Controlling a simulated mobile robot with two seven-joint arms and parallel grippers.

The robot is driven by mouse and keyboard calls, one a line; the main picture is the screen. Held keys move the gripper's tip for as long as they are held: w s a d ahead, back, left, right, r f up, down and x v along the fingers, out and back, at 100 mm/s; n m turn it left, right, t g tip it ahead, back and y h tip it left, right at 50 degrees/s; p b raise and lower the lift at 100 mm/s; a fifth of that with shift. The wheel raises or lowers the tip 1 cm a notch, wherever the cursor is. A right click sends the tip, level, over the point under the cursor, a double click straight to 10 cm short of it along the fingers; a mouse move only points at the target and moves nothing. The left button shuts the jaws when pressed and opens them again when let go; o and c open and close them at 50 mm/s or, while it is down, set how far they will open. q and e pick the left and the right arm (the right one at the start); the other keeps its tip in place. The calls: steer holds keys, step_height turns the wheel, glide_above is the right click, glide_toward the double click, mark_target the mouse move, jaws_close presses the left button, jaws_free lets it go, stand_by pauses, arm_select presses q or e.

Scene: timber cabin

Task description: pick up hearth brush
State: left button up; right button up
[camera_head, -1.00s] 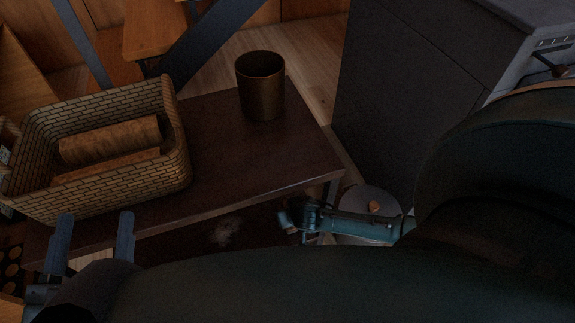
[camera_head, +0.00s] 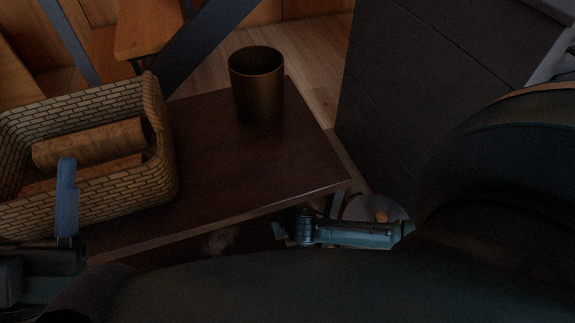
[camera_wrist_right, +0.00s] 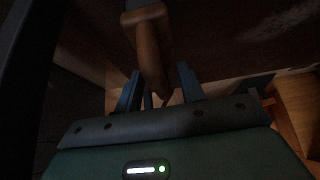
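In the right wrist view a brown wooden handle (camera_wrist_right: 149,58), which looks like part of the hearth brush, comes down from the top and tapers to an end between the two blue fingers of my right gripper (camera_wrist_right: 160,72). The fingers stand apart on either side of it, and I see no clear contact. The rest of the brush is dark or out of view. In the head view my right gripper (camera_head: 285,230) is by the table's front edge, and I cannot make out the brush there. One finger of my left gripper (camera_head: 67,195) stands before the basket; its other finger is not visible.
A dark wooden table (camera_head: 225,170) holds a woven basket (camera_head: 120,195) with logs (camera_head: 90,144) and a bronze-coloured cup (camera_head: 257,90). A dark cabinet (camera_head: 420,90) stands at the right. A round grey lid (camera_head: 360,208) with a knob is below it.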

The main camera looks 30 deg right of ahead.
jaws_close()
arm_select(q)
steer(key=shift+r, duration=0.1)
arm_select(e)
steer(key=shift+r, duration=0.15)
